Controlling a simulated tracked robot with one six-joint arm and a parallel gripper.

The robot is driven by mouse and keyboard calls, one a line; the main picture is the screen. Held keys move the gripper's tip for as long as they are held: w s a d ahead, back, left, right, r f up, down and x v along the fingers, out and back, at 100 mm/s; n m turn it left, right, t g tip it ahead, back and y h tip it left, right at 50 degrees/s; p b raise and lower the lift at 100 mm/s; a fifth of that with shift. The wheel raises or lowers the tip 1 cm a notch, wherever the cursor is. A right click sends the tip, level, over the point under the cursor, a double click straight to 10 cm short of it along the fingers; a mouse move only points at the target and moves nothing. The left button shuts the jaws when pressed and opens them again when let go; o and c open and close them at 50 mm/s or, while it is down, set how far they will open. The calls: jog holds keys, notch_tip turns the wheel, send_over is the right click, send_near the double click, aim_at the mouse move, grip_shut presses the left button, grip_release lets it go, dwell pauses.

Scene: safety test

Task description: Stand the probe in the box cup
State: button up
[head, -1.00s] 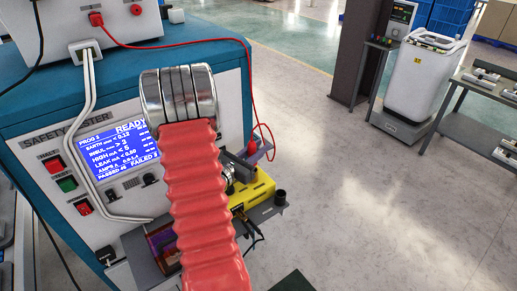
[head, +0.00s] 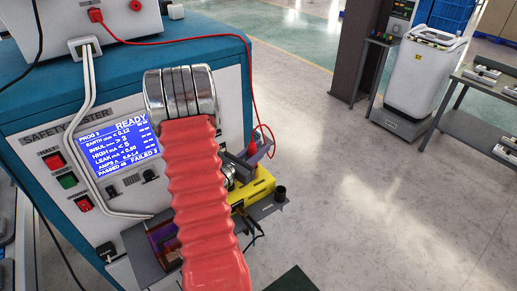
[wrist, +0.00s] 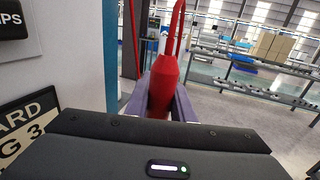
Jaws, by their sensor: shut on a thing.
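The probe (wrist: 163,82) is red, with a red lead rising from its top, and stands roughly upright between the fingers of my gripper (wrist: 164,102) in the wrist view. In the head view the probe (head: 254,145) shows small and red at my gripper (head: 258,152), just above and behind the yellow box (head: 262,186). A small dark cup (head: 281,193) stands at the right end of the yellow box, to the right of and below the probe. The probe is apart from the cup. Its tip is hidden, and my red-sleeved arm hides part of the box.
The blue-and-grey safety tester (head: 40,140) stands at left with a lit screen (head: 122,148). A red lead (head: 170,41) runs across its top and down near my gripper. A grey shelf (head: 262,210) carries the yellow box.

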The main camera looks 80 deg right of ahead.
jog(key=o, duration=1)
jog(key=shift+a, duration=0.1)
jog(key=v, duration=1.3)
jog(key=shift+w+a, duration=0.25)
jog(key=shift+w, duration=0.05)
